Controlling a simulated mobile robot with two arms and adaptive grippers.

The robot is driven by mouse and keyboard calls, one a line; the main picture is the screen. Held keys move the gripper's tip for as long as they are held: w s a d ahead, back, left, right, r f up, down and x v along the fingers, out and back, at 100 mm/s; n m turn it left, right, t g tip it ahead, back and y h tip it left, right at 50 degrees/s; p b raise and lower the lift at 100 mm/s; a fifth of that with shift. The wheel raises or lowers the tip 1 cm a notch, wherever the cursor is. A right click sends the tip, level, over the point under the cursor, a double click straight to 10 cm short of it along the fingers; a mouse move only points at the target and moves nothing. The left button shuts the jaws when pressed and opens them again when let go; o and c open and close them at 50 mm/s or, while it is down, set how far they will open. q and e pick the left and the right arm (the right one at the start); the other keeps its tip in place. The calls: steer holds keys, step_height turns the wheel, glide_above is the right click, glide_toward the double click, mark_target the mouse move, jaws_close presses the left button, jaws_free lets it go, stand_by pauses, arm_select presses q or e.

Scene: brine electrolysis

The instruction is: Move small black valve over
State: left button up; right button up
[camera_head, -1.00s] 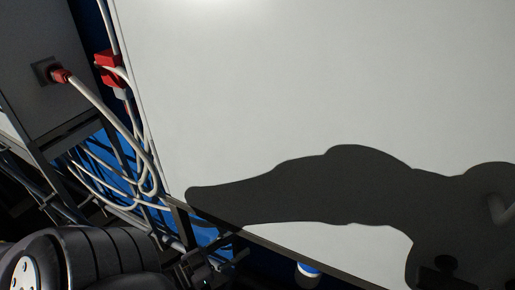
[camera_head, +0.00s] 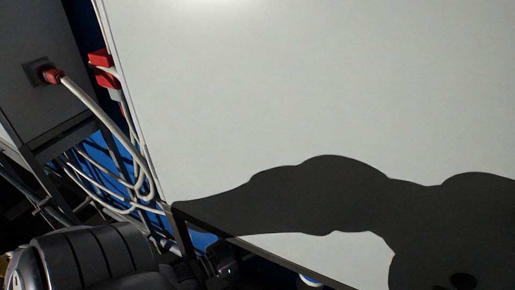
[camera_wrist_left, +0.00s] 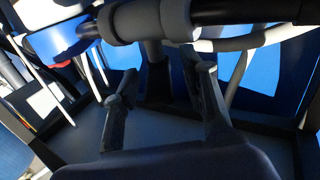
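I cannot pick out the small black valve for certain in either view. My left gripper (camera_head: 218,262) is dark and partly visible below the front edge of the white panel, at the end of my arm in the lower left. In the left wrist view the two fingers of this gripper (camera_wrist_left: 160,78) stand apart with nothing clearly held between them. A dark upright stem (camera_wrist_left: 156,72) and a thick grey pipe (camera_wrist_left: 133,20) show behind and above the fingers; I cannot tell whether they touch. My right gripper is not in view.
A large white panel (camera_head: 330,90) fills most of the head view, with a dark arm-shaped shadow across it. Pale hoses (camera_head: 100,105) and red connectors (camera_head: 103,70) hang along its left side by a grey cabinet (camera_head: 38,100). Dark frame bars (camera_head: 180,235) stand near my gripper.

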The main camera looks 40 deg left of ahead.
arm_select(q)
steer(key=shift+w+d, duration=0.1)
steer(key=shift+w, duration=0.15)
steer(key=shift+c, duration=0.4)
jaws_close()
